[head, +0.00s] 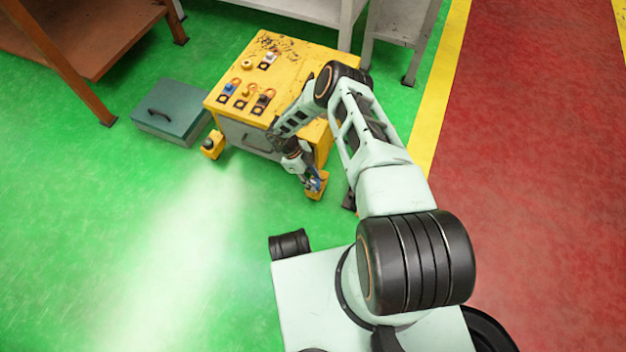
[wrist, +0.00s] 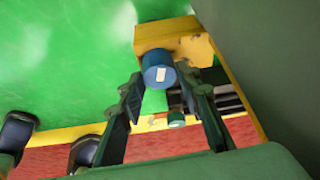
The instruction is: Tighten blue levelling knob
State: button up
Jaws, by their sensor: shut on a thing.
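The blue levelling knob (wrist: 157,72) is a short blue cylinder with a small white mark on its end, next to a yellow foot bracket (wrist: 190,38) in the wrist view. The bracket also shows at the near right corner of the yellow cabinet (head: 318,190) in the head view. My gripper (wrist: 160,80) has one finger on each side of the knob and is shut on it. In the head view my gripper (head: 311,180) points down at this bracket and hides most of the knob, leaving only a little blue showing.
The yellow cabinet (head: 228,104) carries several coloured fittings on top. Another yellow foot (head: 213,147) with a dark knob stands at its left corner. A grey-teal toolbox (head: 168,118) lies left of it. Green floor (head: 110,230) in front is clear.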

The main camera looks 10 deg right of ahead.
jog(key=o, duration=1.2)
jog(key=shift+r, duration=0.1)
jog(key=shift+c, duration=0.2)
